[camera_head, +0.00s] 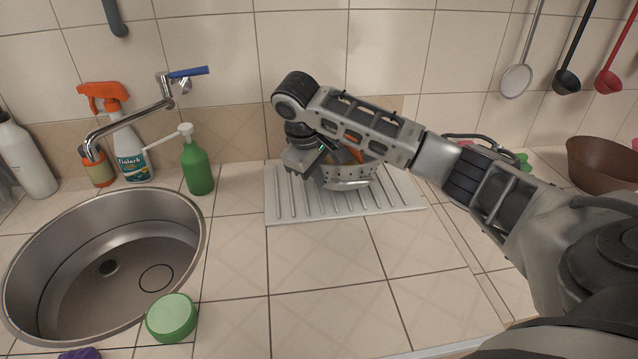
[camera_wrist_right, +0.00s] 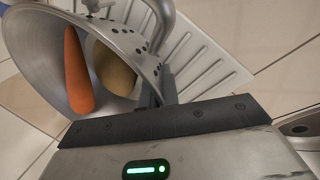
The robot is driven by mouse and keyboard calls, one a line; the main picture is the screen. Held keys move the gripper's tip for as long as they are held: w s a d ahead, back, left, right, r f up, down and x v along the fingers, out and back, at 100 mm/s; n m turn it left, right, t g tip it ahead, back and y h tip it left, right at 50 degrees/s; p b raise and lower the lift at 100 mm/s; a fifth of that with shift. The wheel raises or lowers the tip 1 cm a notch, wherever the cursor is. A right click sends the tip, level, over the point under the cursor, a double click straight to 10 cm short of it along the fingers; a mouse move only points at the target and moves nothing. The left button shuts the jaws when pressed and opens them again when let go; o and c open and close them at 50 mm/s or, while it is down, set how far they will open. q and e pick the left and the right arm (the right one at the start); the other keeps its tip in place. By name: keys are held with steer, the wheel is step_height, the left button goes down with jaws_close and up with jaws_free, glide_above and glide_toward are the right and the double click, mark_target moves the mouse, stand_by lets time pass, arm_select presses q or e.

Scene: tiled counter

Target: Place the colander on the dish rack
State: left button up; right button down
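The metal colander (camera_head: 347,180) is over the white ribbed dish rack (camera_head: 290,205), partly hidden behind my right arm. I cannot tell whether its base touches the rack. In the right wrist view the colander (camera_wrist_right: 45,55) holds a carrot (camera_wrist_right: 77,72) and a round brownish item (camera_wrist_right: 113,70). My right gripper (camera_head: 312,168) is at the colander's left side. In the right wrist view its fingers (camera_wrist_right: 155,92) appear closed on the colander's rim; the fingertips are partly hidden. The rack's ribs (camera_wrist_right: 205,60) show beyond the colander. My left gripper is not in view.
A round sink (camera_head: 150,215) with a faucet (camera_head: 130,122) is at left. A green soap bottle (camera_head: 197,168) stands between sink and rack. A green round container (camera_head: 171,317) sits at the sink's front edge. A brown bowl (camera_head: 603,165) is at right. Tiles before the rack are clear.

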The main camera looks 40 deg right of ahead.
steer(key=shift+f, duration=1.25)
steer(key=shift+f, duration=0.2)
steer(key=c, duration=1.7)
jaws_free()
steer(key=shift+a, duration=0.1)
steer(key=shift+v, duration=6.15)
